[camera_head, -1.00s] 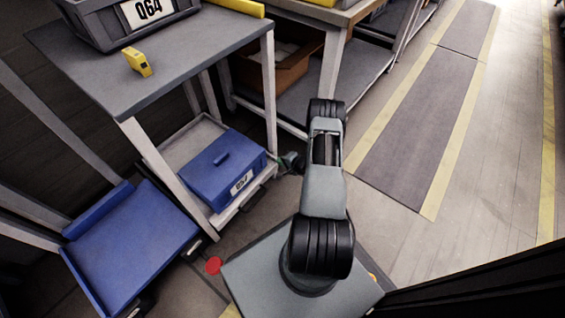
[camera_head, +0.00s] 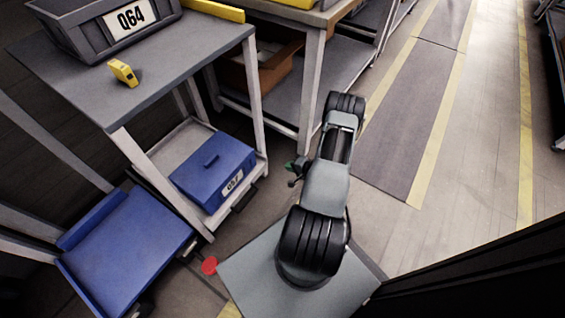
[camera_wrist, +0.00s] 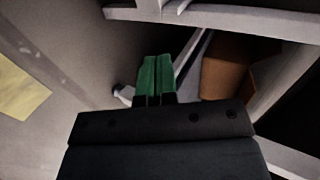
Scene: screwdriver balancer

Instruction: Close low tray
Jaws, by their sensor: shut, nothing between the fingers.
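The low tray (camera_head: 221,213) is a pale shelf tray under the grey table, with a dark handle (camera_head: 243,199) on its front. It carries a blue lidded box (camera_head: 212,172) with a white label. The tray's front edge looks about level with the table's front legs. My gripper (camera_head: 291,166) is to the right of the tray, apart from its handle, and partly hidden behind my arm. In the wrist view its green fingers (camera_wrist: 156,64) are together with nothing between them. The tray is not clearly seen in the wrist view.
The grey table (camera_head: 160,60) holds a dark bin (camera_head: 95,30) and a yellow tool (camera_head: 123,72). A blue platform (camera_head: 125,250) stands at left. A second bench with a brown box (camera_wrist: 225,78) stands behind my gripper. The yellow-striped aisle (camera_head: 420,120) at right is clear.

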